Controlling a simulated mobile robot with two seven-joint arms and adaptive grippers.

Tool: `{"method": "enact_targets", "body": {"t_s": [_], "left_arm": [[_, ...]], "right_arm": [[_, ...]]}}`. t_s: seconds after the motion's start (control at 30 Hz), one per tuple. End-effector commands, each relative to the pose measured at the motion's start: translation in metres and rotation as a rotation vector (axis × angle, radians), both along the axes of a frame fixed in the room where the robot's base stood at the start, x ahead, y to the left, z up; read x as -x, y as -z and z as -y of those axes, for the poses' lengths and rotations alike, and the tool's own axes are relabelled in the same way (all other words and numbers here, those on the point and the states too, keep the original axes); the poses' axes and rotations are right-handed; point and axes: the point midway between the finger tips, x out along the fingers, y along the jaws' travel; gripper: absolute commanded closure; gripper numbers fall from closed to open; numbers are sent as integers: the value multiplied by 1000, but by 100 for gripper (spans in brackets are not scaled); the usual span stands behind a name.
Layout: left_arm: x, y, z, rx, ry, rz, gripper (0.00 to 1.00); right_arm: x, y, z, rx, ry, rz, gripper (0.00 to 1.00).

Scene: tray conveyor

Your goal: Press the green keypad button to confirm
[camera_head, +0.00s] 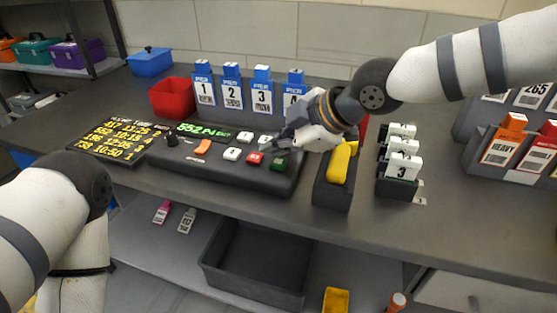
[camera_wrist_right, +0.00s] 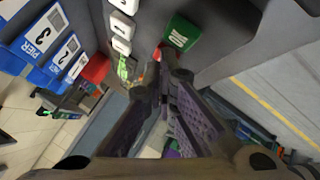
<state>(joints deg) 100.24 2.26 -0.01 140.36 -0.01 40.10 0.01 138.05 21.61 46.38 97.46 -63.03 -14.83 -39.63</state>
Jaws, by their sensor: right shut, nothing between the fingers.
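The green keypad button (camera_head: 279,164) sits at the right front of the dark sloped console (camera_head: 180,165), beside the red button (camera_head: 255,158). In the right wrist view the green button (camera_wrist_right: 181,34) shows white lettering and lies just beyond the fingertips. My right gripper (camera_head: 273,147) is shut and empty, close over the keypad's right end and behind the green button. Its fingertips (camera_wrist_right: 170,76) come together in the wrist view. I see a gap between tips and green button there; contact is not visible. My left arm shows, but its gripper is out of view.
White keys (camera_head: 232,154) and an orange button (camera_head: 203,147) share the console. A black bin with a yellow scanner-like object (camera_head: 340,163) stands right of it. A red bin (camera_head: 172,98) and blue PIER holders (camera_head: 232,88) stand behind. An empty grey tray (camera_head: 255,258) lies below.

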Motion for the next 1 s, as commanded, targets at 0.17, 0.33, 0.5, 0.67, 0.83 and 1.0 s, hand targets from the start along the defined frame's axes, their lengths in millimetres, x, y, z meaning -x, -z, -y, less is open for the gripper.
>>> {"method": "enact_targets", "body": {"t_s": [0.17,0.33,0.5,0.67,0.83,1.0], "left_arm": [[0,0,0,0,0,1,100],[-1,-1,0,0,0,4,100],[-1,-1,0,0,0,4,100],[-1,-1,0,0,0,4,100],[-1,-1,0,0,0,4,100],[-1,-1,0,0,0,4,100]], "right_arm": [[0,1,0,0,0,0,100],[0,7,0,0,-1,1,100],[0,9,0,0,0,0,100],[0,9,0,0,0,0,100],[0,10,0,0,0,0,100],[0,12,0,0,0,0,100]]}}
